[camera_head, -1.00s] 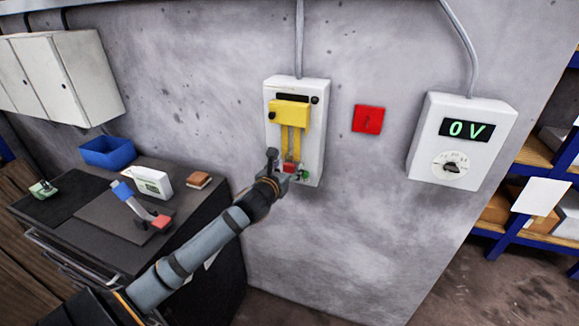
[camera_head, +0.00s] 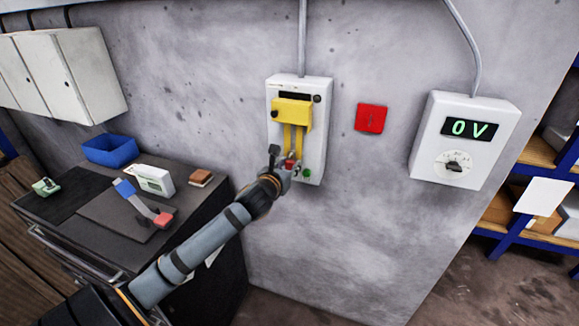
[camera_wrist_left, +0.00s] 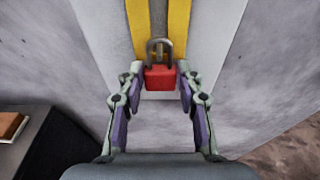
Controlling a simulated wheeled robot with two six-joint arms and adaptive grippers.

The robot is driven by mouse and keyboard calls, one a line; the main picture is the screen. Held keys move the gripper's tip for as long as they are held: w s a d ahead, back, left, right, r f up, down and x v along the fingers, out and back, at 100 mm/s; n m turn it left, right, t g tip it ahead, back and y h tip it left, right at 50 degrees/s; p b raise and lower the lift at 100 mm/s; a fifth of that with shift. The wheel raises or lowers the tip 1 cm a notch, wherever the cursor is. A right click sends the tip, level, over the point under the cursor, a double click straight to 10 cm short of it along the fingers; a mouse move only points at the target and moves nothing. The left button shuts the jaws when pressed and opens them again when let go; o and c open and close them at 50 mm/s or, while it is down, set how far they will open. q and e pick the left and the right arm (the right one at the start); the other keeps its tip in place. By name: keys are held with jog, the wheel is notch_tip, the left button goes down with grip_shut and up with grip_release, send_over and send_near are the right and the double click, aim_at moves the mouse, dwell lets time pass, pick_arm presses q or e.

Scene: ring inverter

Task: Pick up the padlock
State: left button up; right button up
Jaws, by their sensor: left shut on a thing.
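The padlock has a red body and a grey shackle. In the left wrist view the padlock (camera_wrist_left: 161,77) sits between the fingertips of my left gripper (camera_wrist_left: 160,82), which is shut on its red body. The shackle stands upright in front of the yellow strips. In the head view my left gripper (camera_head: 284,166) is at the lower part of the white wall box (camera_head: 317,130), and the red padlock (camera_head: 292,163) shows partly behind it. I cannot tell whether the shackle is still linked to the yellow part. My right gripper is not in view.
The box carries a yellow lever piece (camera_head: 292,113) and a green button (camera_head: 307,173). A red square (camera_head: 371,118) and a meter reading 0 V (camera_head: 465,140) are on the wall to the right. A dark bench (camera_head: 205,205) with several items stands at the left.

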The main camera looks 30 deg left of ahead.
pick_arm(q)
jog(key=shift+r, duration=0.55)
jog(key=shift+s, duration=0.35)
jog(key=f+p+v, duration=0.3)
jog(key=p+v, duration=0.6)
jog(key=v, duration=0.8)
jog(key=shift+s+f+p, duration=0.15)
jog(key=shift+s+p, duration=0.2)
jog(key=shift+d, duration=0.1)
